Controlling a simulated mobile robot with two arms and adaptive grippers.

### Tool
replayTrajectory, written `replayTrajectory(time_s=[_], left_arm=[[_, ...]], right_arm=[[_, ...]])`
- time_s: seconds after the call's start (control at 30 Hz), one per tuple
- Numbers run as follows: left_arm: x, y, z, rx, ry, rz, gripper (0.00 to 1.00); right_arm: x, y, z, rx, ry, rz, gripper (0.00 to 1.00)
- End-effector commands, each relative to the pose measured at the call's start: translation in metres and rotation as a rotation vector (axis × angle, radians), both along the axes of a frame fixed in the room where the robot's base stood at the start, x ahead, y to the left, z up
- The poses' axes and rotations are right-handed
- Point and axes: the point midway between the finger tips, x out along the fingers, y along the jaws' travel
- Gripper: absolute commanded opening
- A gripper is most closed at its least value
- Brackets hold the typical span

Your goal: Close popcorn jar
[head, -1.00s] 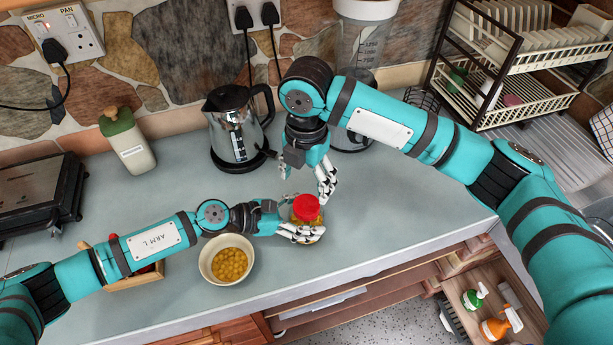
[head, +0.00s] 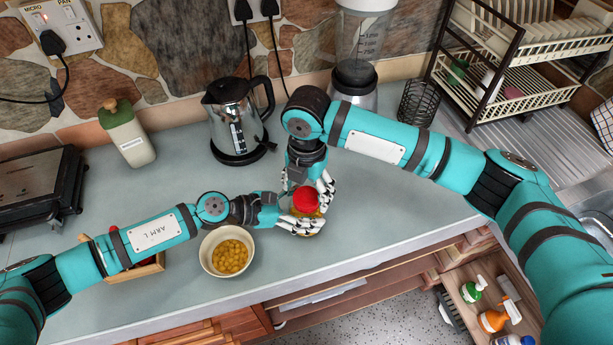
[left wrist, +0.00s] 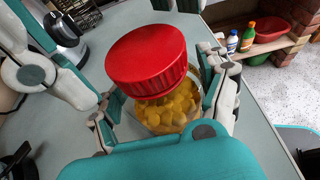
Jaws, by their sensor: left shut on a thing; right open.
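The popcorn jar (left wrist: 172,108) is clear glass with yellow kernels, near the counter's front edge. Its red lid (head: 305,200) sits over the mouth; in the left wrist view the lid (left wrist: 147,58) hides the rim, so I cannot tell how tightly it sits. My left gripper (head: 303,224) is shut around the jar body from the left and front. My right gripper (head: 312,184) is open, fingers pointing down, right behind and beside the lid. I cannot tell whether its fingers touch the lid.
A bowl of yellow kernels (head: 212,264) stands left of the jar, close to my left forearm. A kettle (head: 233,125) and a blender (head: 355,80) stand behind. A wire basket (head: 418,103) and a dish rack (head: 520,105) are at the right. The counter right of the jar is clear.

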Motion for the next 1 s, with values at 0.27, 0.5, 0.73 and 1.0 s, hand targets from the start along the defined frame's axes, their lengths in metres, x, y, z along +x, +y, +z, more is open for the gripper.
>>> replayTrajectory(time_s=[0.27,0.5,0.73,1.0], left_arm=[[-0.0006,0.0003,-0.0011,0.002,0.0,-0.001,0.0],[-0.0006,0.0003,-0.0011,0.002,0.0,-0.001,0.0],[-0.0006,0.0003,-0.0011,0.002,0.001,-0.001,0.0],[-0.0006,0.0003,-0.0012,0.002,0.001,-0.001,0.0]], right_arm=[[0.0001,0.0005,-0.015,0.001,-0.002,0.0,0.74],[0.0001,0.0006,-0.0148,0.001,-0.002,0.001,0.7],[0.0001,0.0006,-0.0146,0.001,-0.002,0.001,0.4],[0.0,0.0006,-0.0146,0.002,-0.001,-0.012,0.15]])
